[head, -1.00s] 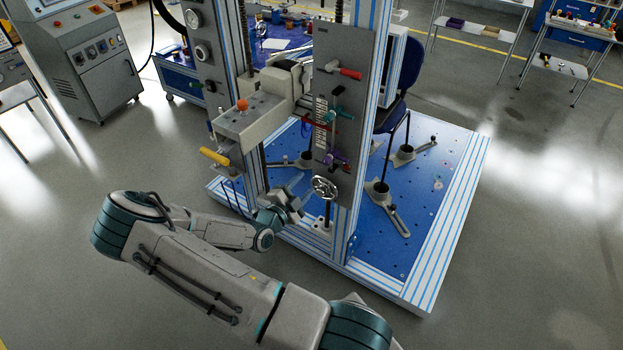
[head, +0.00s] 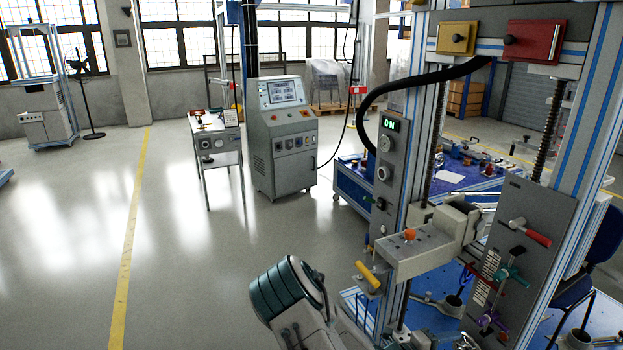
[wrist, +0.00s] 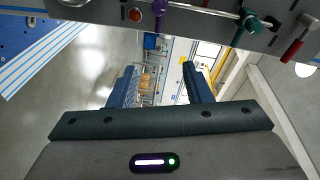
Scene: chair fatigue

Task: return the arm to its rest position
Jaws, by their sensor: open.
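My arm (head: 283,292) shows at the bottom of the head view, bent just left of the test rig, with its lower part cut off by the frame edge. My gripper (wrist: 162,84) shows in the wrist view with its two dark blue fingers apart and nothing between them. The grey rig panel (wrist: 100,12) with its coloured handles lies across the top of the wrist view, close past the fingers. I cannot tell the exact gap. In the head view the gripper is not clear.
The rig's grey panel (head: 522,235) has red, teal and purple handles. A control cabinet (head: 283,150) stands behind. The floor at left is clear.

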